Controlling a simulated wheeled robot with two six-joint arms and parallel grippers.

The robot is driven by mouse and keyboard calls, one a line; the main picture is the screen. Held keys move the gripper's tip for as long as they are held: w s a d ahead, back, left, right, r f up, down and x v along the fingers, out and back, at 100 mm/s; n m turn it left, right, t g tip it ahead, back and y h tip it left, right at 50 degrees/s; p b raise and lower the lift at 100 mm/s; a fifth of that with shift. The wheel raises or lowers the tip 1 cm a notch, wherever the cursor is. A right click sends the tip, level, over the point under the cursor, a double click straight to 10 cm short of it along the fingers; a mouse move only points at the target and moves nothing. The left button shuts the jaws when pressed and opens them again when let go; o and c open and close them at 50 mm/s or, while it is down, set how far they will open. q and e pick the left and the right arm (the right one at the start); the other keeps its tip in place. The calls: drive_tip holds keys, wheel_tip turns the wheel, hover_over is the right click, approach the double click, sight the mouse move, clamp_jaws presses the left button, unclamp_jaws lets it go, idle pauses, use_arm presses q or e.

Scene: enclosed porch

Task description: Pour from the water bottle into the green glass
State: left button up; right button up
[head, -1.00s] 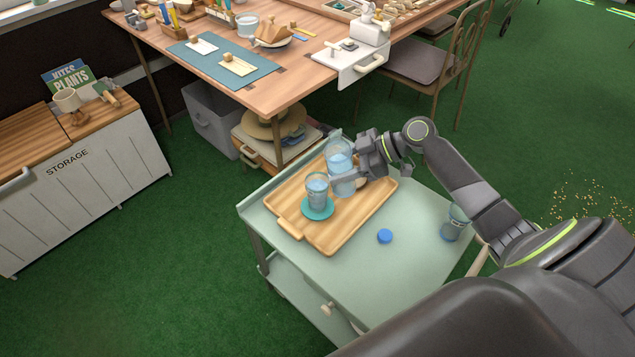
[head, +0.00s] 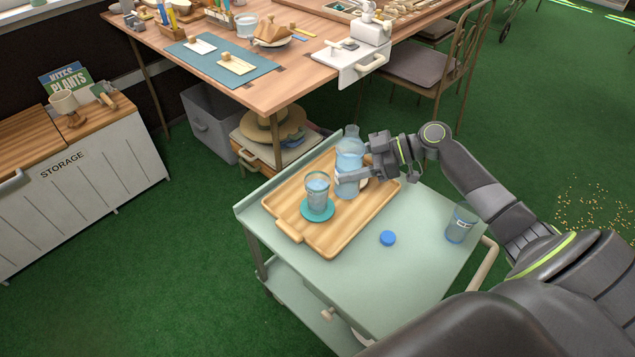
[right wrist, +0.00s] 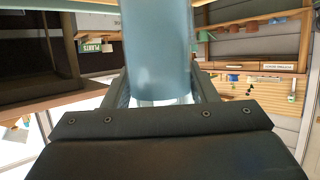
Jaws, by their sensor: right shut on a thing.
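The clear water bottle (head: 349,158) stands close to upright over the wooden tray, with blue water in it and no cap on its neck. My right gripper (head: 356,176) is shut on its body from the right. The bottle (right wrist: 158,50) also fills the middle of the right wrist view. I cannot tell if its base touches the tray. A glass (head: 317,188) with water in it stands on a teal coaster (head: 318,213), just left of the bottle; its tint looks bluish. Another bluish glass (head: 461,224) with a label stands at the cart's right. My left gripper is out of view.
The wooden tray (head: 337,240) lies on a pale green cart (head: 330,283). A blue cap (head: 387,238) lies on the cart beside the tray. A cluttered wooden table (head: 270,95) stands behind. The cart top's front part is clear.

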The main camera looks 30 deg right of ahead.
sight(352, 152)
drive_tip(key=shift+r, duration=0.1)
drive_tip(key=shift+r+p, duration=1.35)
drive_tip(key=shift+r, duration=0.65)
drive_tip(key=shift+f, duration=0.1)
